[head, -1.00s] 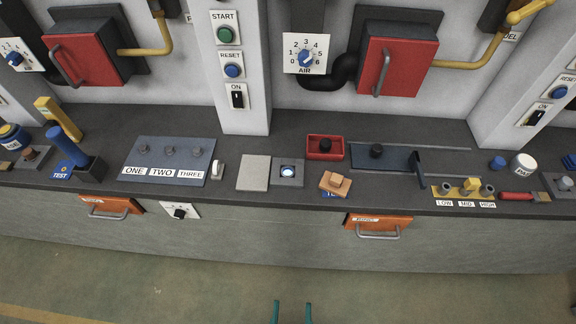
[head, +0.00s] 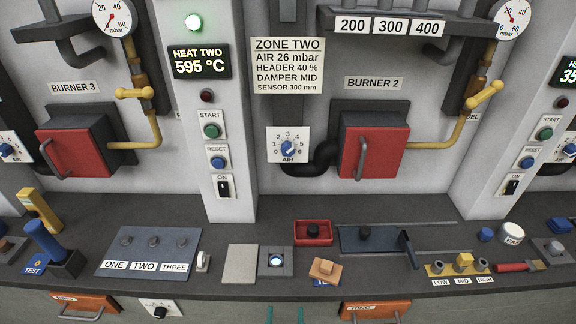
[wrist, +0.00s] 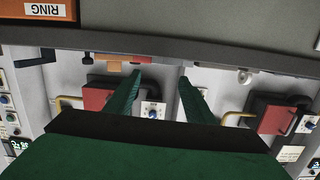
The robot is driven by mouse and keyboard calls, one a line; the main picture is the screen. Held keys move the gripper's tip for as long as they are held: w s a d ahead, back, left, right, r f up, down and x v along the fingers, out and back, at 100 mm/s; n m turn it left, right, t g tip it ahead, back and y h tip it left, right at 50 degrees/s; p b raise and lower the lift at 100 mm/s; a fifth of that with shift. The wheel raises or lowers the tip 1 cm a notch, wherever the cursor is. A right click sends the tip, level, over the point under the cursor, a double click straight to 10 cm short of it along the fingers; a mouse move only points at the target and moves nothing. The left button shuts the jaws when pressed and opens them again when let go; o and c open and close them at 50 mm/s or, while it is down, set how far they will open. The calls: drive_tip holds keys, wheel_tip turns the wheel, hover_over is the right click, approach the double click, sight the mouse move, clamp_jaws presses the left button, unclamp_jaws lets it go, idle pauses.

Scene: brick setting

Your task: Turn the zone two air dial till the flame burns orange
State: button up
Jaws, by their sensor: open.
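The zone two air dial (head: 288,148) is a blue knob on a white plate numbered 0 to 6, left of the red burner 2 door (head: 373,152). Its exact setting is too small to read. The door is closed and no flame shows. My gripper (head: 285,315) shows only as two teal fingertips at the bottom edge, well short of the dial. In the wrist view my gripper (wrist: 159,78) is open and empty. The dial (wrist: 153,113) shows beyond and between the fingers, in an upside-down picture. The zone two sign (head: 288,66) reads AIR 26 mbar.
A black counter (head: 215,280) runs below the wall, bearing a red tray (head: 313,240), an orange block (head: 326,269) and a slider plate (head: 350,241). The heat two display (head: 199,62) reads 595 °C. A pillar with start and reset buttons (head: 211,131) stands left of the dial.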

drive_tip(key=w+r+t, duration=0.1)
drive_tip(key=w+r, duration=1)
drive_tip(key=w, duration=0.3)
approach(288, 151)
drive_tip(key=shift+n+t, duration=0.3)
drive_tip(key=w, duration=0.9)
drive_tip(key=shift+f, duration=0.2)
drive_tip(key=c, duration=1.1)
